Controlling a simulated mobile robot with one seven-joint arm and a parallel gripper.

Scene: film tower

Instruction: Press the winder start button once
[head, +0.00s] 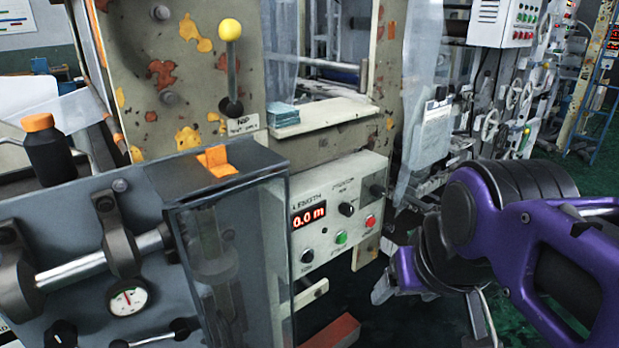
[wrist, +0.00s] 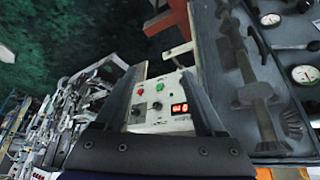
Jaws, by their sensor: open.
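The winder's white control panel (head: 325,212) has a LENGTH display (head: 308,216) reading 0.0 m. A green button (head: 341,238) sits low on it, with a red button (head: 370,221) to its right; their labels are too small to read. The wrist view shows the panel turned over, with the green button (wrist: 160,87) and red button (wrist: 138,92) framed between my fingers. My gripper (wrist: 162,72) is open and empty. In the head view my gripper (head: 384,290) is right of and below the panel, apart from it.
A clear guard box (head: 235,250) stands just left of the panel. A lever with a yellow knob (head: 230,29) rises above. A white shelf (head: 325,114) carries a blue stack (head: 283,116). Green floor (head: 590,190) is open at right.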

